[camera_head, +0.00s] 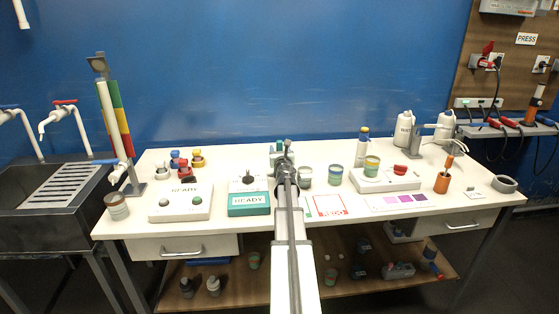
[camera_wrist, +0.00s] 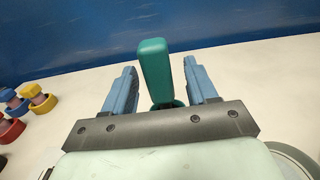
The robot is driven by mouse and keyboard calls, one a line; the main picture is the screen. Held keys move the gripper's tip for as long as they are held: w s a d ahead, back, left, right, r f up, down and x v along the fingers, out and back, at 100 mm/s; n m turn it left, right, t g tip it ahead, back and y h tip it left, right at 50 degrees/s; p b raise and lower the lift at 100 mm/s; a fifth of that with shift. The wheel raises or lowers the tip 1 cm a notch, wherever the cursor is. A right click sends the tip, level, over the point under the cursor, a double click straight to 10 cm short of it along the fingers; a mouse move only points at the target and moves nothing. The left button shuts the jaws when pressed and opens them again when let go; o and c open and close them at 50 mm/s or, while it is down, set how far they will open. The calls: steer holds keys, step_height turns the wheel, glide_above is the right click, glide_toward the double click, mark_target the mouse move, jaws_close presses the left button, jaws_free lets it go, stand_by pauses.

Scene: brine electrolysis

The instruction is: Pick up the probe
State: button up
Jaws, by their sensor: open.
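A teal upright handle (camera_wrist: 154,68), which looks like the probe, stands between the fingers of my gripper (camera_wrist: 160,76) in the wrist view. It rises from a round teal base, partly hidden by the gripper's dark front plate. The blue fingers are open, one on each side of the handle, with a visible gap on both sides. In the head view my gripper (camera_head: 281,150) is over the back middle of the white table (camera_head: 240,160), and my arm hides most of what is there.
Red, yellow and blue fittings (camera_head: 184,163) lie to the left. A white box (camera_head: 180,203) and a teal-fronted box (camera_head: 248,204) stand in front of them. Striped cups (camera_head: 335,175) stand just right of my arm. An orange cup (camera_head: 442,183) stands farther right. The blue wall (camera_head: 300,70) is behind.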

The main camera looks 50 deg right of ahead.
steer(key=shift+x, duration=1.15)
steer(key=c, duration=1)
